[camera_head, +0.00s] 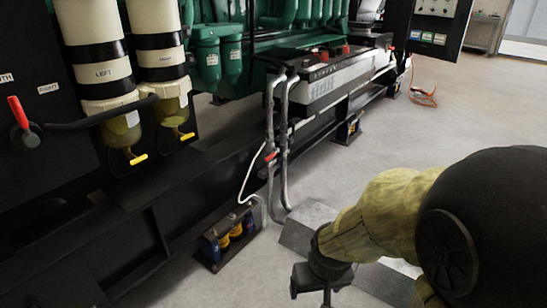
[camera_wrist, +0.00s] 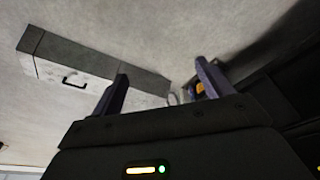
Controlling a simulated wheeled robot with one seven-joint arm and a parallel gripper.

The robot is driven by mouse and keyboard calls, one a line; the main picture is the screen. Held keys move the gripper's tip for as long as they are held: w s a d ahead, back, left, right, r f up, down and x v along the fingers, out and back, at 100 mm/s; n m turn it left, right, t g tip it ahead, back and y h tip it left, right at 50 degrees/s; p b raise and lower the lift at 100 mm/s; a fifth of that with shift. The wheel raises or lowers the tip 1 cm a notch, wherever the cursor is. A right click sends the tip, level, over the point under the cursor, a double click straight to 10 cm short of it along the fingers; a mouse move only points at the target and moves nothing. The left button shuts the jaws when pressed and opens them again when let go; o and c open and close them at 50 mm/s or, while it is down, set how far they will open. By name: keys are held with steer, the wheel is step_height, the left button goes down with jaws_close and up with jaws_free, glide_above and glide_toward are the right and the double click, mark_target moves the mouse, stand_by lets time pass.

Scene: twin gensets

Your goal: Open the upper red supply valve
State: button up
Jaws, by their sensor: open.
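A small red handle (camera_head: 271,156) sits on the upright grey pipes (camera_head: 280,130) beside the genset, near the middle of the head view. It is too small to read its exact position, and no second red valve handle is clear on these pipes. A larger red lever (camera_head: 18,112) is on the dark panel at far left, near a label reading "RIGHT". My gripper (camera_wrist: 162,69) is open and empty in the wrist view, its two fingers apart and facing the floor area. In the head view my gripper (camera_head: 322,283) is low, right of and apart from the pipes.
A grey box (camera_head: 308,222) lies on the floor, partly behind my arm; the wrist view shows it with a black handle (camera_wrist: 75,81). A blue-and-yellow mount (camera_head: 228,236) stands at the skid's foot. Two filters (camera_head: 100,72) hang left.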

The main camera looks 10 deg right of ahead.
steer(key=shift+r, duration=0.15)
steer(key=c, duration=0.3)
steer(key=shift+r+p, duration=0.4)
steer(key=shift+p, duration=0.15)
steer(key=c, duration=0.4)
steer(key=w+p+v, duration=0.1)
steer(key=p+v, duration=0.3)
steer(key=w+p+v, duration=0.1)
steer(key=p+v, duration=0.4)
steer(key=w+p+v, duration=0.1)
steer(key=p+v, duration=0.3)
steer(key=p, duration=0.1)
steer(key=shift+r, duration=0.75)
steer(key=shift+c, duration=0.7)
steer(key=shift+f, duration=0.1)
